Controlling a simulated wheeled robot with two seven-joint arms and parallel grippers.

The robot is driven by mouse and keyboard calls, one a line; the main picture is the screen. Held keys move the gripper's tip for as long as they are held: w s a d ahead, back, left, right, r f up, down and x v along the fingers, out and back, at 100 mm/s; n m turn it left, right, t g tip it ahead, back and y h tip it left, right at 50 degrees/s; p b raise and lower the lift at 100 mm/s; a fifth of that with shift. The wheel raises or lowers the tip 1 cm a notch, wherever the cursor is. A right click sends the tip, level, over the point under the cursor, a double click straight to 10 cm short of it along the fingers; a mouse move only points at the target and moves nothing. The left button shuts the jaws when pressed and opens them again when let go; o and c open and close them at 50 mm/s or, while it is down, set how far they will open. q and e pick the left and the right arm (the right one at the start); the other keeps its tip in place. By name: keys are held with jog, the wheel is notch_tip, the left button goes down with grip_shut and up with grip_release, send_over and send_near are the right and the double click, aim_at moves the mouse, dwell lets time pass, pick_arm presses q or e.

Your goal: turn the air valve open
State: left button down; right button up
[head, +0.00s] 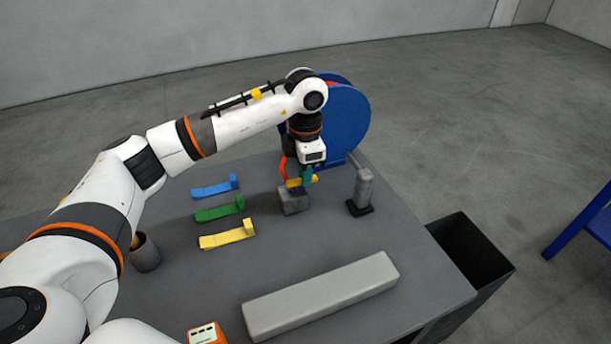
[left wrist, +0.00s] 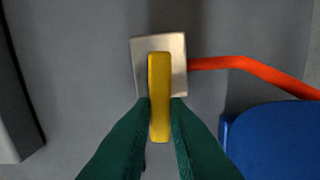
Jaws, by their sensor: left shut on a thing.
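The air valve is a small grey block (head: 293,204) on the table with a yellow lever handle (head: 295,183) on top and a red-orange hose (head: 284,168) at its side. In the left wrist view the yellow handle (left wrist: 159,72) stands upright in the picture, roughly crosswise to the hose (left wrist: 250,68), over the pale block (left wrist: 142,52). My left gripper (head: 306,179) reaches down from above. Its green fingers (left wrist: 159,116) are shut on the near part of the handle, one on each side. My right gripper is in neither view.
A blue reel (head: 345,120) stands behind the valve. A grey post on a black base (head: 361,190) is close on the right. Blue, green (head: 219,209) and yellow brackets lie left, and a long grey bar (head: 320,295) lies in front. A black bin (head: 470,255) is beside the table.

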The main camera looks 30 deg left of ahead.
pick_arm(q)
jog(key=shift+w+a+r+n, duration=0.1)
jog(key=shift+w+n, duration=0.05)
jog(key=shift+n, duration=0.35)
jog(key=c, duration=1.4)
grip_release()
notch_tip(320, 180, up, 12)
jog(key=b, duration=0.1)
jog(key=shift+b, duration=0.35)
